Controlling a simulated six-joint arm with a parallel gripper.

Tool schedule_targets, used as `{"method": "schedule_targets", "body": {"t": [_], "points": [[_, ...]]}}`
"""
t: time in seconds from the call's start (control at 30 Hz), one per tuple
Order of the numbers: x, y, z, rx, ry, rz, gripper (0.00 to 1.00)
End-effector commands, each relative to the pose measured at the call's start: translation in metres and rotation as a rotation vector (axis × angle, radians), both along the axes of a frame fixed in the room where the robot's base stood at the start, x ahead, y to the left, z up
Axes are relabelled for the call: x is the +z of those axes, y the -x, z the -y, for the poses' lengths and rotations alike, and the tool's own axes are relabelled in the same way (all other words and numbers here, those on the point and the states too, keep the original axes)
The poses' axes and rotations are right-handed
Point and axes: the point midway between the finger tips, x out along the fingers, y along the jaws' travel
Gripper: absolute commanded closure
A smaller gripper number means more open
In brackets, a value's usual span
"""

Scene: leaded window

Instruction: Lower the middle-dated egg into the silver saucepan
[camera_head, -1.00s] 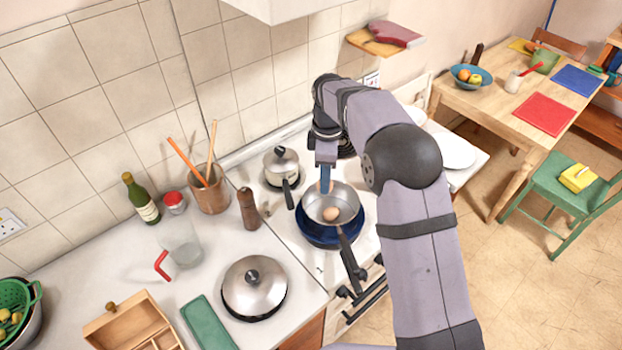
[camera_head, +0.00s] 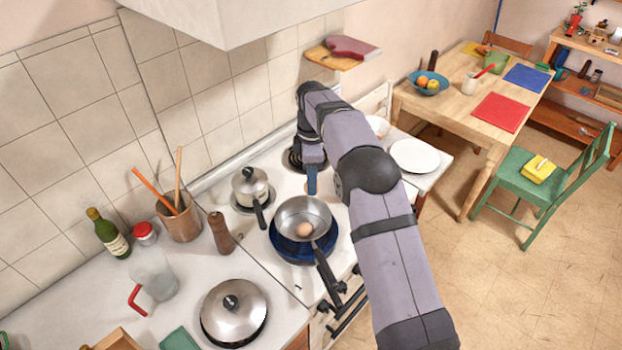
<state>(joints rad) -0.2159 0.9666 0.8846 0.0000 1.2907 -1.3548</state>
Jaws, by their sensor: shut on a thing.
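The silver saucepan (camera_head: 287,216) stands on the stove within a dark blue pan (camera_head: 300,257), its dark handle towards the front. One brown egg (camera_head: 304,229) lies inside it. My gripper (camera_head: 311,190) points down just above the back right rim of the saucepan. It is shut, and what it holds is mostly hidden by its blue finger; a brown egg showed at the fingertips a second ago. No date can be read on either egg.
A small lidded pot (camera_head: 250,186) stands on the burner to the left. A pepper mill (camera_head: 221,233), a utensil crock (camera_head: 181,221) and a large lidded pan (camera_head: 234,310) are on the left counter. A white plate (camera_head: 414,155) lies right of the stove.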

Motion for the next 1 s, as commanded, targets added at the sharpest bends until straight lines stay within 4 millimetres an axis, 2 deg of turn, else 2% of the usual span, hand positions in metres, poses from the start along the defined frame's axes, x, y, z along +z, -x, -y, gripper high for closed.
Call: {"method": "schedule_targets", "body": {"t": [0.53,1.0], "points": [[-0.002,0.000,0.000,0.000,0.000,0.001,0.76],[-0.022,0.000,0.000,0.000,0.000,-0.001,0.76]]}}
